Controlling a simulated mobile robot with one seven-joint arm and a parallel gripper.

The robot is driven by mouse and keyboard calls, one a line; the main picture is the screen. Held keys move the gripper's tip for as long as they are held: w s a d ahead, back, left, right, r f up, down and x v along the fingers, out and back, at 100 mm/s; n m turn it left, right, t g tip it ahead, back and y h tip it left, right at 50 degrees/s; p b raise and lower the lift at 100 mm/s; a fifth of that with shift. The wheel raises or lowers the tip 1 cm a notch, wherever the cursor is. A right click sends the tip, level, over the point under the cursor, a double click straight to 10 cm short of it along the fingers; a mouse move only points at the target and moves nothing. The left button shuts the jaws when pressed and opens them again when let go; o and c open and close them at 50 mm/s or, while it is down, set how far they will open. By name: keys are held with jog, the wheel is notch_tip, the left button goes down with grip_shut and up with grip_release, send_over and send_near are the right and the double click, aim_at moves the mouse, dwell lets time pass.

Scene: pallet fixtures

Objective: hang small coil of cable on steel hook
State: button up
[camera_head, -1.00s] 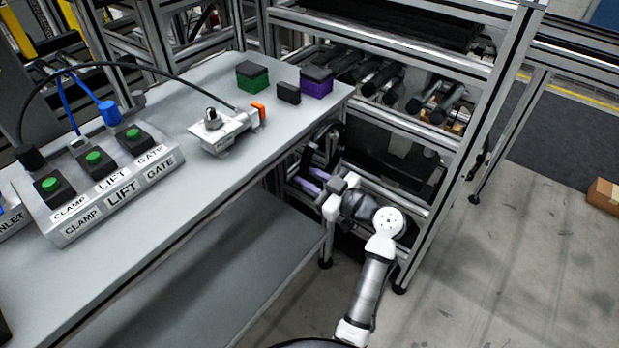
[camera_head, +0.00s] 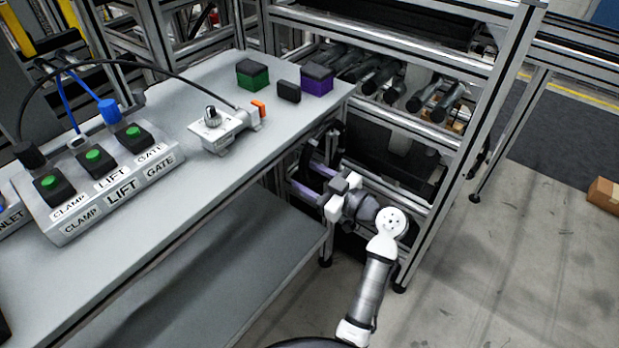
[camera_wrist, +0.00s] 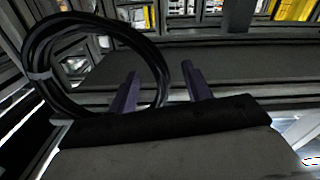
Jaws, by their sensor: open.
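The coil of black cable (camera_wrist: 36,55) is a loose ring with a light tie on its left side in the wrist view. It also shows as a dark arc (camera_head: 305,158) beside the table's end in the head view. My gripper (camera_wrist: 161,69) is open, its two purple fingers apart. The right side of the ring passes between the fingers in the picture; I cannot tell whether either touches it. In the head view my gripper (camera_head: 304,177) is low beside the table's right end. I cannot make out the steel hook or what bears the coil.
The grey table (camera_head: 215,175) carries a button box (camera_head: 100,190), a metal latch device (camera_head: 222,130), and green (camera_head: 252,76) and purple (camera_head: 317,80) blocks. An aluminium rack frame (camera_head: 490,110) stands close behind my arm.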

jog(key=b+v, duration=0.2)
jog(key=v, duration=1.1)
jog(key=shift+b, duration=0.35)
jog(key=shift+s+d, duration=0.15)
